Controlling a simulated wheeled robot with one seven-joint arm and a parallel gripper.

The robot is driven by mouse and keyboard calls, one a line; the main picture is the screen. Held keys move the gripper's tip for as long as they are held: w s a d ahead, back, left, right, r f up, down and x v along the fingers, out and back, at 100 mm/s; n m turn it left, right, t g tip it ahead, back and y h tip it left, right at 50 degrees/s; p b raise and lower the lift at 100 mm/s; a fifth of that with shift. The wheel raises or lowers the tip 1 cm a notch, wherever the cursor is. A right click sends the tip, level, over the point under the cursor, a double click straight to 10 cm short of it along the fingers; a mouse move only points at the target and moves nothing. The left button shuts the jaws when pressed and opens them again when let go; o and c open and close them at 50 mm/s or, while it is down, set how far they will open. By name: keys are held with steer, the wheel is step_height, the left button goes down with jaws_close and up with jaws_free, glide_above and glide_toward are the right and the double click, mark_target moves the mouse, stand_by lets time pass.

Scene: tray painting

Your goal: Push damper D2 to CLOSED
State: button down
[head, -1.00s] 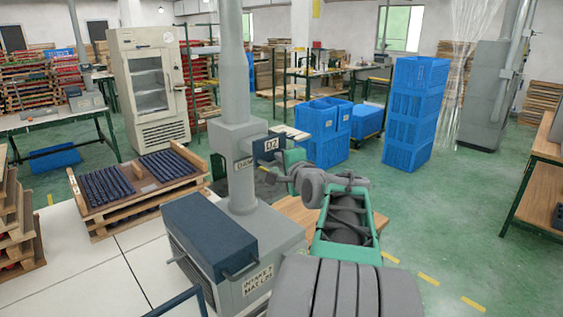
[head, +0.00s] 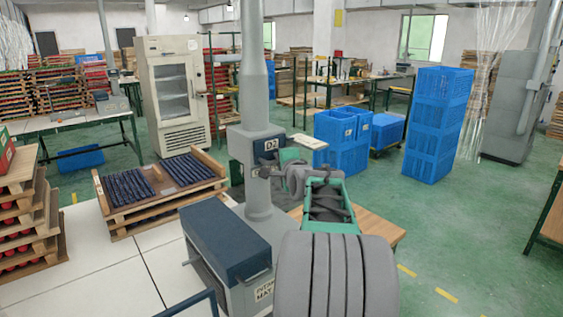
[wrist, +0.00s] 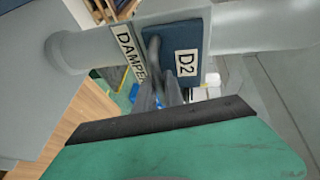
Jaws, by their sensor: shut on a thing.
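Damper D2 shows in the head view as a dark blue plate (head: 266,148) with a white D2 label, at the front of the grey box on the upright duct (head: 256,100). In the wrist view the blue plate (wrist: 186,52) fills the upper middle, close against the box with its partly covered DAMPER label (wrist: 125,52). A dark bar handle (wrist: 154,52) stands on the plate. My gripper (wrist: 168,94) is shut on this handle; its fingertips are partly hidden by the green gripper body. In the head view my own arm hides most of the gripper.
A grey machine with a dark blue top (head: 224,240) stands below the duct. A pale flat board (head: 308,141) juts out right of the box. A wooden surface (head: 375,232) lies behind my arm. Blue crates (head: 438,125) stand behind, with green floor between.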

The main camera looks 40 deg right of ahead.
steer(key=c, duration=1.7)
jaws_free()
steer(key=shift+w, duration=0.25)
steer(key=shift+o, duration=1.2)
steer(key=shift+s, duration=0.1)
steer(key=b+v, duration=0.1)
steer(key=v, duration=0.6)
steer(key=shift+s+a+b, duration=0.2)
steer(key=shift+s+b, duration=0.15)
steer(key=shift+b, duration=0.05)
steer(key=shift+r, duration=0.1)
